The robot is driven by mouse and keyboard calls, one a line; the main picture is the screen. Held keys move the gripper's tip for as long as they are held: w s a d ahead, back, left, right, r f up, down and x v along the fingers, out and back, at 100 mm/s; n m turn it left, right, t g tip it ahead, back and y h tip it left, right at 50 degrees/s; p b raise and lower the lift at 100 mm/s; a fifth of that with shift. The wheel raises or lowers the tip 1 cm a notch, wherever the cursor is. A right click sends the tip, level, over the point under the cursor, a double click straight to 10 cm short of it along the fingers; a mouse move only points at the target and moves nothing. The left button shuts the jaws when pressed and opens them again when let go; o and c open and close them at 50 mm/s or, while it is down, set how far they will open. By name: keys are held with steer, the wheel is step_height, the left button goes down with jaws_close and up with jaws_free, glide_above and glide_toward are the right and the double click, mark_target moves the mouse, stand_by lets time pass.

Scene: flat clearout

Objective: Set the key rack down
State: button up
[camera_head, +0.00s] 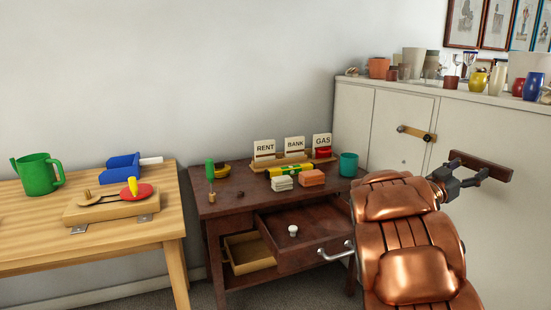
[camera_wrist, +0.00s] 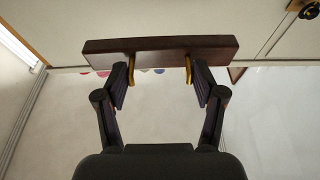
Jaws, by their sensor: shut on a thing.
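The key rack (camera_head: 497,170) is a dark brown wooden bar held in front of the white cabinet at the right of the head view. My gripper (camera_head: 469,169) is shut on it. In the wrist view the rack (camera_wrist: 160,46) lies across the top, slightly tilted, with my gripper's fingers (camera_wrist: 160,70) at its lower edge. Two yellow-brass pieces show at the fingertips; I cannot tell if they are its hooks. I see nothing supporting the rack besides my gripper.
The cabinet top (camera_head: 465,94) is crowded with pots and glasses. A brass-coloured latch bar (camera_head: 416,133) is on its front. The dark desk (camera_head: 215,206) has an open drawer (camera_head: 318,238) and holds signs and small items. The wooden table (camera_head: 90,240) has bare room in front.

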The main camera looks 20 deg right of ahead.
steer(key=shift+w+f, duration=0.2)
steer(key=shift+w, duration=0.2)
steer(key=shift+s+r, duration=0.1)
steer(key=shift+s, duration=0.05)
steer(key=w+a+f+n+t+y, duration=0.1)
steer(key=w+a+f+t, duration=0.3)
steer(key=a, duration=1.3)
steer(key=w+a+f+n+t+y, duration=0.2)
steer(key=w+a+f+n+t, duration=0.2)
steer(key=a, duration=1.4)
steer(key=w+a+f+n+t+y, duration=0.1)
steer(key=w+a+f+t, duration=0.3)
steer(key=w+a+f, duration=0.4)
steer(key=a+f+n, duration=0.1)
steer(key=a+f, duration=0.4)
steer(key=a, duration=0.4)
steer(key=shift+w+a+f+y, duration=0.15)
steer(key=shift+w+f+y, duration=0.15)
steer(key=shift+w+f, duration=0.1)
steer(key=shift+r+n, duration=0.1)
steer(key=shift+n, duration=0.2)
steer(key=shift+f, duration=0.25)
